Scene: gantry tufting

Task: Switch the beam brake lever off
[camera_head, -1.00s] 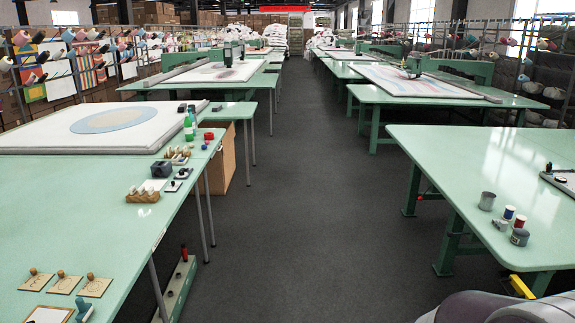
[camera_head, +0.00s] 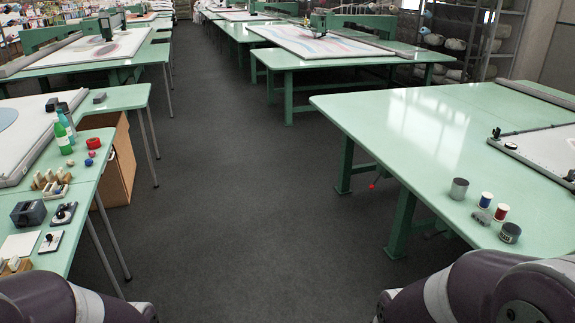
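A lever with a red tip (camera_head: 373,184) shows under the near edge of the right green table (camera_head: 430,130). I cannot tell for sure that it is the beam brake lever, or which position it is in. Two small plates with black levers or knobs, one farther (camera_head: 65,212) and one nearer (camera_head: 50,240), sit on the left table; their role is also unclear. Parts of both my arms show at the bottom corners, but neither gripper is in view.
A grey can (camera_head: 459,189), thread spools (camera_head: 486,200) and a dark tin (camera_head: 510,233) stand at the right table's corner. The left table (camera_head: 85,185) holds green bottles (camera_head: 64,135), stamps and a dark box (camera_head: 28,213). The grey aisle floor (camera_head: 235,200) between is clear.

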